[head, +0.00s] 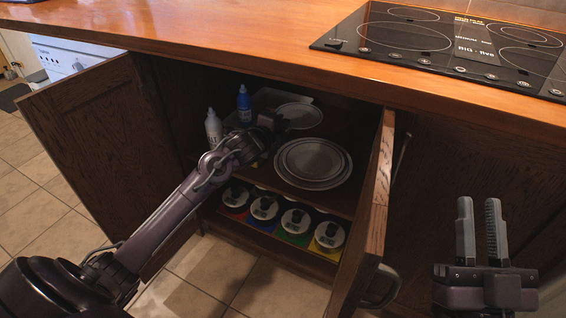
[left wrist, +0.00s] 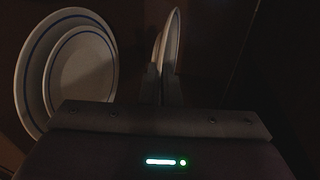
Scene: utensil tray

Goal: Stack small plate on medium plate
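The small plate (head: 301,115) is white and shows inside the open cabinet, behind and above the plate stack. In the left wrist view, a plate seen nearly edge-on (left wrist: 172,42) has its rim between my left fingers. My left gripper (head: 276,122) looks shut on this rim; its fingertips are partly hidden in shadow. The medium plate (head: 312,158) lies on a larger plate (head: 337,179) on the cabinet shelf. This stack also shows at the left of the left wrist view, the medium plate (left wrist: 80,75) inside the larger. My right gripper (head: 480,225) is open and empty outside the cabinet.
A white bottle (head: 213,129) and a blue bottle (head: 244,104) stand left of my left gripper. Several black-and-white round items (head: 264,208) sit on the lower shelf. Open doors (head: 95,150) (head: 372,200) flank the cabinet. The wooden counter (head: 220,35) overhangs it.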

